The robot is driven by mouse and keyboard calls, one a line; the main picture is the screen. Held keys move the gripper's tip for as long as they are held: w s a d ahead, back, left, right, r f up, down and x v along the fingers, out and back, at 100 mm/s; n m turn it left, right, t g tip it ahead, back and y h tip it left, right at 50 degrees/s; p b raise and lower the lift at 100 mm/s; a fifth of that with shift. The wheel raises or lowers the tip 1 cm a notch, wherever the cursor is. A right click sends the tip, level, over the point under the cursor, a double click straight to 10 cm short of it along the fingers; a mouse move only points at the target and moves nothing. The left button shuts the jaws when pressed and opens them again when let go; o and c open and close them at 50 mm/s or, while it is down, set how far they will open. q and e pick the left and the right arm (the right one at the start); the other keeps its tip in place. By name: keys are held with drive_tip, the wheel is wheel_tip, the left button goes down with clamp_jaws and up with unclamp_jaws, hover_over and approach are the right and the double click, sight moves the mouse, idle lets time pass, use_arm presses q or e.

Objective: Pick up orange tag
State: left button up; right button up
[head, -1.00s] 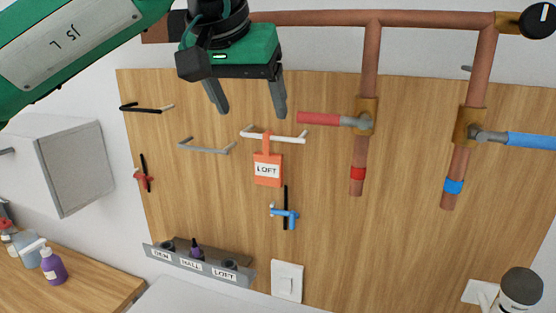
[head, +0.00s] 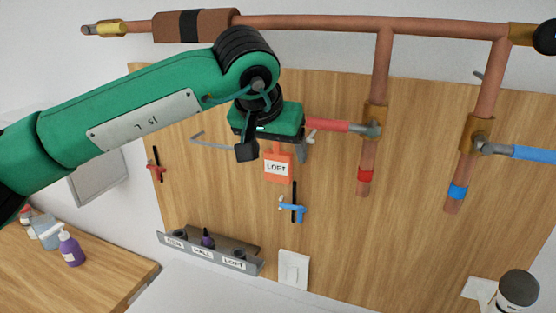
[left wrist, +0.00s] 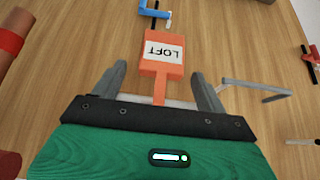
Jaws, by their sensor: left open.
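The orange tag (head: 278,166), marked LOFT, hangs against the wooden board (head: 335,230). In the left wrist view the tag (left wrist: 163,55) shows with its narrow strap running down between the fingers to a pale hook bar (left wrist: 180,102). My left gripper (head: 275,154) is open in front of the upper part of the tag. In the left wrist view its fingers (left wrist: 160,80) stand on either side of the strap, apart from it. In the head view the gripper hides the tag's hook. My right gripper is not in view.
Copper pipes with a red-handled valve (head: 330,125) and a blue-handled valve (head: 520,152) stand to the right. A grey hook (head: 205,142) is left of the gripper. A blue clip (head: 292,208) hangs below the tag. A labelled grey rack (head: 210,252) sits lower left.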

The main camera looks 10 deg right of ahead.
use_arm(q)
drive_tip(key=shift+x, duration=1)
drive_tip(key=shift+r, duration=0.1)
drive_tip(key=shift+c, duration=0.4)
drive_tip(key=c, duration=1)
